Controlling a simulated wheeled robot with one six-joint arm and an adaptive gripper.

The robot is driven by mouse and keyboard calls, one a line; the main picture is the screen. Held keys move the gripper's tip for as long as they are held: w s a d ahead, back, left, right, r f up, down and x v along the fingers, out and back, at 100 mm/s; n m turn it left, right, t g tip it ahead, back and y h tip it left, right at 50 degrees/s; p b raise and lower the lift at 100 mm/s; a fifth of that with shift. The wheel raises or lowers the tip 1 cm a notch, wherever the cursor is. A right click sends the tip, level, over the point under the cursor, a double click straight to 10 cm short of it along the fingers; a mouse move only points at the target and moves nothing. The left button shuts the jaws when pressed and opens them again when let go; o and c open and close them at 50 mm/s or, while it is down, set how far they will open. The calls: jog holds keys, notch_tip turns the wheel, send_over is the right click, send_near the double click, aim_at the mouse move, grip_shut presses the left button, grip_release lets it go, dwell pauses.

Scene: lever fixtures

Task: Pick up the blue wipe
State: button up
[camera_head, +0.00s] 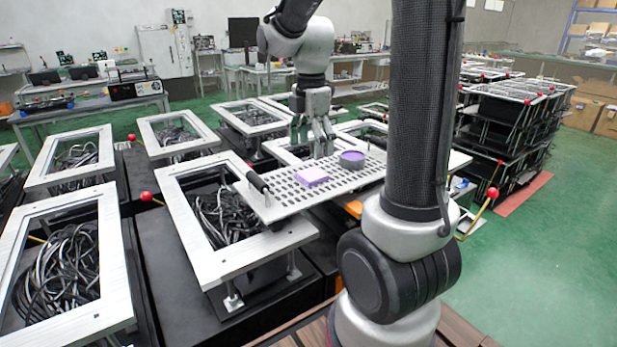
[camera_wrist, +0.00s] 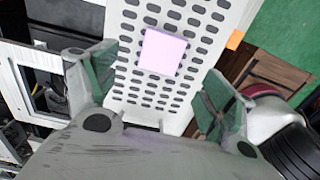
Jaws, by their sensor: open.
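A flat, square lavender wipe (camera_head: 311,176) lies on a light perforated plate (camera_head: 287,207); its colour looks more purple than blue. In the wrist view the wipe (camera_wrist: 160,52) lies ahead of my gripper (camera_wrist: 158,86), between the lines of the two fingers, with nothing between them and it. My gripper (camera_head: 314,146) is open and empty, above the far side of the plate in the head view.
Metal frames with black cables (camera_head: 225,213) stand left of and behind the plate. Levers with red knobs (camera_head: 146,196) stick out nearby. Green floor (camera_head: 540,260) is clear at the right.

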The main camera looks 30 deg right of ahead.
aim_at(313, 173)
jog(key=f, duration=0.6)
jog(key=shift+s+d+f, duration=0.1)
jog(key=shift+d+f, duration=0.25)
jog(key=shift+f, duration=0.05)
jog(key=shift+c, duration=0.5)
jog(key=c, duration=0.7)
notch_tip(313, 173, up, 10)
jog(key=shift+r, duration=0.1)
jog(key=shift+o, duration=0.3)
jog(key=shift+c, duration=1.3)
